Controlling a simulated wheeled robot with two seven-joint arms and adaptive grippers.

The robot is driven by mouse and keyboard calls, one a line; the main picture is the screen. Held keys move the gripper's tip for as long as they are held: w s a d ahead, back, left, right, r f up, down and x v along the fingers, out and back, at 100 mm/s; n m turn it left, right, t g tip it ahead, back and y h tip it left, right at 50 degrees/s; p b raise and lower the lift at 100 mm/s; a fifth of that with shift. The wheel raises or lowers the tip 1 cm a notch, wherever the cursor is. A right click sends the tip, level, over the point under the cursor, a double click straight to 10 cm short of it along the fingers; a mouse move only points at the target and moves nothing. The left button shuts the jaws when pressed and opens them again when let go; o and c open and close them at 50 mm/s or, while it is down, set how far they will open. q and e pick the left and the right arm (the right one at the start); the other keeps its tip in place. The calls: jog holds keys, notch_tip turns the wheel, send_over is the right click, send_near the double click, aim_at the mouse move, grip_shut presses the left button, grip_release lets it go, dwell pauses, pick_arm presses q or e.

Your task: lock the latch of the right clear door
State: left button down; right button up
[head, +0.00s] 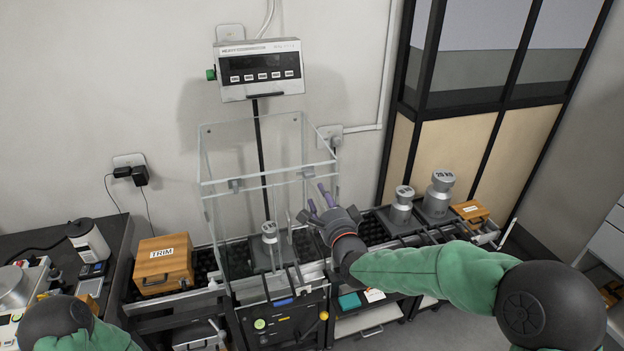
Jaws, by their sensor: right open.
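The clear enclosure (250,150) stands on the weighing frame at the middle, around a small metal weight (269,232) on a dark plate. Its clear panels are hard to tell apart, and I cannot tell whether the right clear door is fully closed. My right gripper (320,197) is open and empty, in front of the enclosure's right side, fingers pointing up. My left gripper is out of view.
A display (259,70) hangs above the enclosure. A wooden TRIM box (163,264) stands left. Large metal weights (438,194) and a small wooden box (470,212) stand right of my gripper. A control panel (280,322) with a yellow-knobbed lever is below.

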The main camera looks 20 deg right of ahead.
aim_at(311, 178)
jog(key=w, duration=0.9)
jog(key=shift+w+a+p, duration=0.15)
jog(key=shift+w+p, duration=0.05)
jog(key=shift+p, duration=0.1)
jog(key=shift+c, duration=0.2)
grip_shut()
